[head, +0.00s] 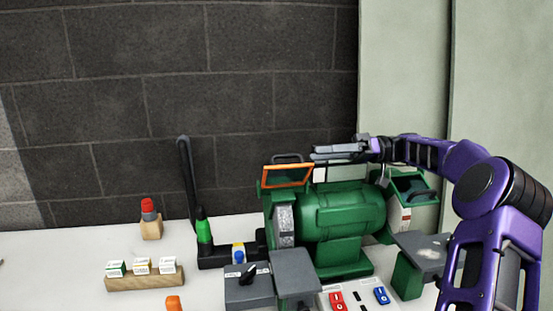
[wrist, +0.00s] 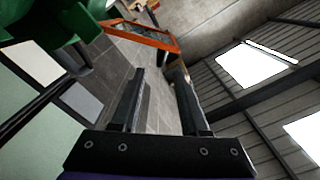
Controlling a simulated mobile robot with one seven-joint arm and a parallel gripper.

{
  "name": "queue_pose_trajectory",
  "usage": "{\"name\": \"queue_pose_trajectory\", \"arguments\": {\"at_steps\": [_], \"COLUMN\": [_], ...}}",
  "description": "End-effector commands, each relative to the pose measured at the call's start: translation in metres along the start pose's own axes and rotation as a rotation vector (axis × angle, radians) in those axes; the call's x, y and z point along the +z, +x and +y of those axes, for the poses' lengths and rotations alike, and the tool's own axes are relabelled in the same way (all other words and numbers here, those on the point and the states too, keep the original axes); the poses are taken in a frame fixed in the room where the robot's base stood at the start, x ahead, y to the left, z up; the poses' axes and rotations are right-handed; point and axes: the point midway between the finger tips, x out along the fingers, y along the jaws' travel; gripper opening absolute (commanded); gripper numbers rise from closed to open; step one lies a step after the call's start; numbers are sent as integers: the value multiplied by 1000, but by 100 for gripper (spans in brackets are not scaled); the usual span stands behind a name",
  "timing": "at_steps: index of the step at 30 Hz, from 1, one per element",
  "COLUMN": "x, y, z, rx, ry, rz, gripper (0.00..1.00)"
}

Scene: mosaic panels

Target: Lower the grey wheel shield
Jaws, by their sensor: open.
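A green bench grinder (head: 340,222) stands on the pale bench with an eye shield at each end. The right shield (head: 412,186) has a dark grey-green frame and sits tilted over the right wheel housing. The left shield (head: 287,177) has an orange frame, with a dark handle above it; its orange frame also shows in the wrist view (wrist: 146,36), beyond my fingertips. My gripper (head: 314,153) is above the motor, pointing left, to the left of the right shield. In the wrist view my gripper (wrist: 158,72) is open with nothing between its fingers.
Grey tool rests (head: 294,272) (head: 422,246) project in front of the grinder. A switch panel with red (head: 338,301) and blue (head: 382,295) switches lies in front. A dark block wall is behind.

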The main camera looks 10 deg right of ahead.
Motion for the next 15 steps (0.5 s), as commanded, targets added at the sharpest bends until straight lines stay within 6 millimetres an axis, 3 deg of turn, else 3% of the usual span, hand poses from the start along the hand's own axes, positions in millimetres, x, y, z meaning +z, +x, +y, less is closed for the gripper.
{"name": "queue_pose_trajectory", "arguments": {"at_steps": [9, 15], "x": [0, 0], "y": [71, 101], "z": [0, 0], "rx": [-3, -1], "ry": [0, 0], "rz": [-1, 0], "gripper": [45, 45]}}
